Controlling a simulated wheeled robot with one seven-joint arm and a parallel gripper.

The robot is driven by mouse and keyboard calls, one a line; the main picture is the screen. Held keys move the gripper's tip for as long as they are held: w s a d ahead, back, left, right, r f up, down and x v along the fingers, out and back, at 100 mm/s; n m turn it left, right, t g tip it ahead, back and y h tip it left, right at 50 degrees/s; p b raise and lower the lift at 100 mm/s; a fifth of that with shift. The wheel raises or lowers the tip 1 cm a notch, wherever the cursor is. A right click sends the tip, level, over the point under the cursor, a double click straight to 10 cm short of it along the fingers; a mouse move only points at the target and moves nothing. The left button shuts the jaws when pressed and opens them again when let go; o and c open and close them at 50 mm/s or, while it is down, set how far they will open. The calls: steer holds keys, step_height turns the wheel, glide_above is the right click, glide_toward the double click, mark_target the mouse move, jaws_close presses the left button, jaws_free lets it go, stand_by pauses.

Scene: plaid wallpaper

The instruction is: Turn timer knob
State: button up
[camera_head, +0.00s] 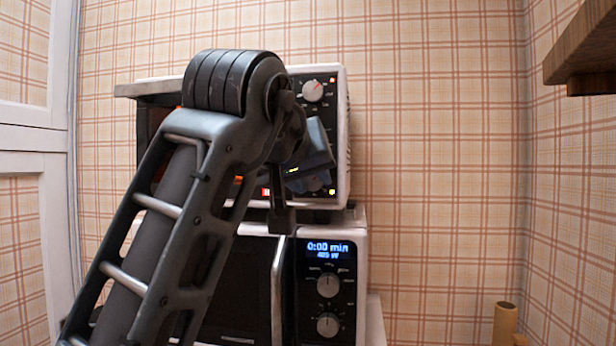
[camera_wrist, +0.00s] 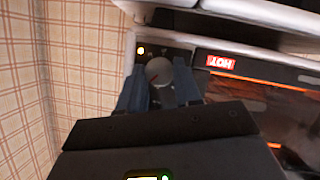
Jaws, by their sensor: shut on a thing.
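A toaster oven (camera_head: 342,130) with a white case stands on a microwave. Its control panel has a light upper knob (camera_head: 313,90) with a small red light above it. A lower knob sits near the bottom of the panel, beside a small yellow light; my arm mostly hides it in the head view. In the wrist view, upside down, this pale round lower knob (camera_wrist: 158,71) lies between my gripper's (camera_wrist: 160,90) two fingers, which are shut on it. Knob markings are too small to read, so I cannot tell which one is the timer.
A red "HOT" label (camera_wrist: 221,62) and the glowing oven window are beside the lower knob. A wooden shelf (camera_head: 590,50) is at upper right.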

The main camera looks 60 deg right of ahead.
steer(key=shift+m+t, duration=0.4)
stand_by(0.3)
steer(key=o, duration=1)
steer(key=shift+o, duration=0.2)
steer(key=v, duration=0.7)
steer(key=shift+s+a+r, duration=0.15)
steer(key=shift+a+r, duration=0.05)
steer(key=shift+a, duration=0.1)
